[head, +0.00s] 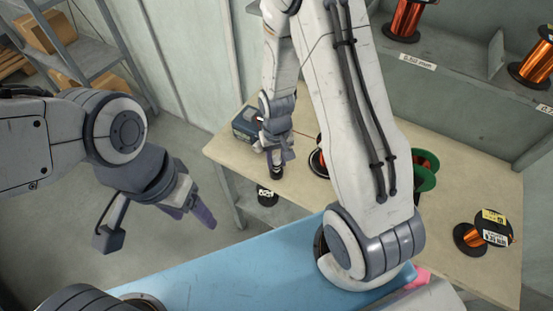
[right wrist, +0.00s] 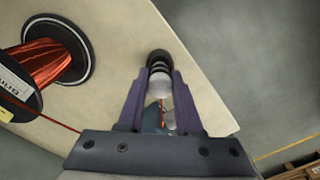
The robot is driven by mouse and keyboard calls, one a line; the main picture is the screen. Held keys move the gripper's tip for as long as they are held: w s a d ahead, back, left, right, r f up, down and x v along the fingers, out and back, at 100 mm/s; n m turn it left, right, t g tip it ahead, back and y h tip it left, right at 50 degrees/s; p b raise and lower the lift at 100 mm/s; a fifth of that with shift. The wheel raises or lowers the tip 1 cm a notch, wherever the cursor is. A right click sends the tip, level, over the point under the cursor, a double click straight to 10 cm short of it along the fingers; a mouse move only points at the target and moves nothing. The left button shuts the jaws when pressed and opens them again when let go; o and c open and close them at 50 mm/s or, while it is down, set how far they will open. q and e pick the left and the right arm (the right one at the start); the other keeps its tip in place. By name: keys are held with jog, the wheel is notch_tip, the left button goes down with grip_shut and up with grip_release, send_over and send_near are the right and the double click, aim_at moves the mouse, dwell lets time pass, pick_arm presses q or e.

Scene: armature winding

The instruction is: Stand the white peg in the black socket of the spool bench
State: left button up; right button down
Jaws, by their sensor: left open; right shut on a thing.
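The white peg (right wrist: 160,86) is between the purple fingers of my right gripper (right wrist: 160,100), which is shut on it. The black socket (right wrist: 158,58) shows just beyond the peg's far end in the right wrist view, in line with it. I cannot tell whether the peg's end is inside the socket or only over it. In the head view my right gripper (head: 279,157) is low over the spool bench (head: 225,150), near its front edge, with the black socket (head: 276,172) right below. My left gripper (head: 190,210) is open and empty, away from the bench.
A copper wire spool (right wrist: 45,63) stands beside the socket. A blue-grey box (head: 245,124) is behind my right gripper. A green spool (head: 425,175) and a labelled spool (head: 470,237) are at the right. More spools (head: 405,20) stand on a shelf. A blue surface (head: 240,270) is in front.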

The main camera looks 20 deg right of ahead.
jog(key=shift+f+b, duration=0.55)
jog(key=shift+f, duration=0.3)
jog(key=c, duration=0.5)
grip_release()
jog(key=shift+r, duration=0.1)
